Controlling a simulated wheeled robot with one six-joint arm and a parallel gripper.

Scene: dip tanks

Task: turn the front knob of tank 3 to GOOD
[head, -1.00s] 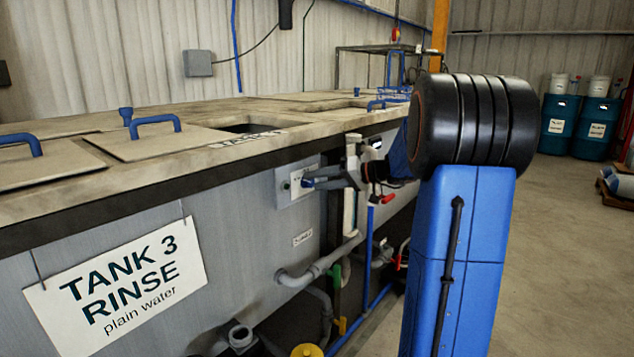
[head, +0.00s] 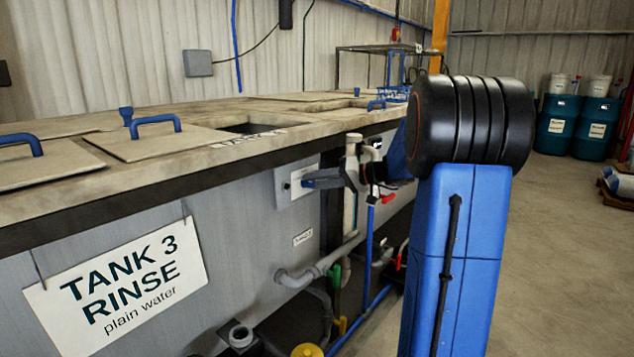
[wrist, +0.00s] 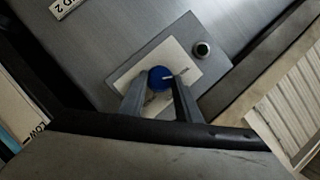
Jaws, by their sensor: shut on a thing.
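The front knob is round and blue with a white pointer line (wrist: 158,76). It sits on a pale label plate (wrist: 126,76) on a grey control panel (wrist: 185,50). In the wrist view the pointer line points right and slightly up; the label's words are too small to read. My gripper (wrist: 159,84) has one finger on each side of the knob and is shut on it. In the head view my gripper (head: 312,181) reaches the panel (head: 287,190) from the right and hides the knob. The sign for tank 3 (head: 118,285) hangs on the tank front.
A small round light or button (wrist: 202,48) is on the panel beside the label plate. Grey pipework (head: 320,266) and a red-handled valve (head: 388,198) are below and right of the panel. The tank's top ledge (head: 215,160) runs above. Open floor is at the right.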

